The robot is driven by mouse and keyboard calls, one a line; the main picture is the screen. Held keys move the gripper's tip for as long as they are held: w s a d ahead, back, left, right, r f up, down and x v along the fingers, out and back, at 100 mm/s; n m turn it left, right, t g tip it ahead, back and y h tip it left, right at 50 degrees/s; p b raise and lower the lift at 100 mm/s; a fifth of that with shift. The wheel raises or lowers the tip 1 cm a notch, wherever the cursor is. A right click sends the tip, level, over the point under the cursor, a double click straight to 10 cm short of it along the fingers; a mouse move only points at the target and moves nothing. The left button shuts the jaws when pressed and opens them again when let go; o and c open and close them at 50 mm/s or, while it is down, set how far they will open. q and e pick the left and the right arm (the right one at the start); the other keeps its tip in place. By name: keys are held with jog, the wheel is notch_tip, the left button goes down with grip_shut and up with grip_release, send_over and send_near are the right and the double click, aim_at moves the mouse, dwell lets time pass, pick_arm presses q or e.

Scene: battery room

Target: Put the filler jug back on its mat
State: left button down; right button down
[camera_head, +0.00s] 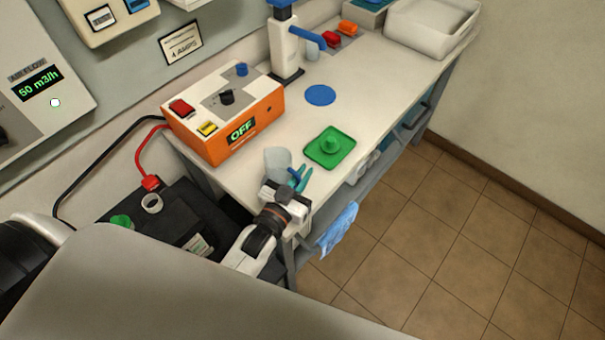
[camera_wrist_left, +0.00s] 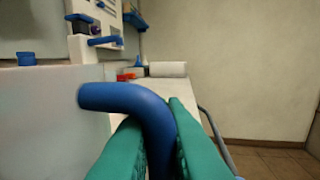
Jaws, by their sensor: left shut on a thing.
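The filler jug (camera_head: 277,160) is a pale translucent vessel with a blue handle. It is near the bench's front edge, beside the orange box; I cannot tell whether it touches the bench. My left gripper (camera_head: 299,178), with teal fingers, is shut on the jug's handle. A round blue mat (camera_head: 320,95) lies bare farther back on the bench. My right gripper is not in view.
A green tray (camera_head: 318,154) with a green cone-shaped piece stands right of the jug. The orange box (camera_head: 225,125) reading OFF is to the left. A white stand (camera_head: 284,48) with a blue lever is behind the mat. The bench (camera_head: 375,85) is clear right of the mat.

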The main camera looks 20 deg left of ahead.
pick_arm(q)
jog(key=shift+f+b, duration=0.35)
jog(key=shift+f, duration=0.1)
dwell(0.3)
jog(key=c, duration=1.4)
grip_release()
jog(key=s, duration=0.3)
jog(key=s+a+b, duration=0.1)
jog(key=s, duration=0.3)
jog(key=s+b, duration=0.1)
jog(key=s, duration=0.2)
jog(key=shift+s+a, duration=0.25)
jog(key=shift+s, duration=0.1)
jog(key=shift+s+a, duration=0.1)
jog(key=shift+s, duration=0.5)
